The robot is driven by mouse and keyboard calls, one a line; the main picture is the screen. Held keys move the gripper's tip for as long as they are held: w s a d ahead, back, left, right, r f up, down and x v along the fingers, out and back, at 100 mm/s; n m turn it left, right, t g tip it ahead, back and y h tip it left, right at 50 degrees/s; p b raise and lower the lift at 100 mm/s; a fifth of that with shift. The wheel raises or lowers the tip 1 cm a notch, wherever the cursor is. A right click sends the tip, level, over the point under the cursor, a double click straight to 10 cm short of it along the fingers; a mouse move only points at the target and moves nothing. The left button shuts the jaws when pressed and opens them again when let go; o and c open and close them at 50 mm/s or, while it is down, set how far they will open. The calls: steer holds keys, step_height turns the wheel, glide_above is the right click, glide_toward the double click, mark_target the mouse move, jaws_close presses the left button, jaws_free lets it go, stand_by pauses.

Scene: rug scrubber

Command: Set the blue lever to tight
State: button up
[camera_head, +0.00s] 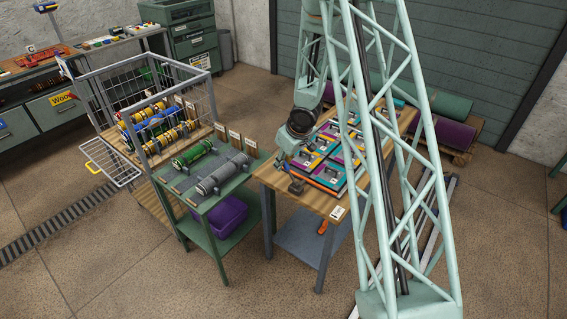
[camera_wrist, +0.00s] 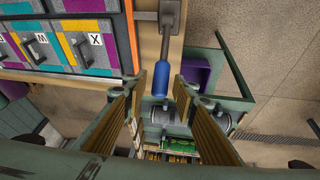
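In the wrist view the blue lever (camera_wrist: 161,79) has a blue grip on a grey shaft, which runs up to a dark bracket at the wooden table's edge. My gripper (camera_wrist: 157,86) is open, with a finger on each side of the blue grip and visible gaps on both sides. In the head view my gripper (camera_head: 283,154) is at the left edge of the table, close to the dark lever bracket (camera_head: 296,187). No readable "tight" mark shows.
The wooden table (camera_head: 322,205) carries a colourful tiled panel (camera_wrist: 70,32) with lettered tiles and dark handles. To its left a green bench (camera_head: 222,203) holds green and grey rollers. A wire cart (camera_head: 92,120) with coloured spools stands beyond it.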

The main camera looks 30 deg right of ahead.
jaws_close()
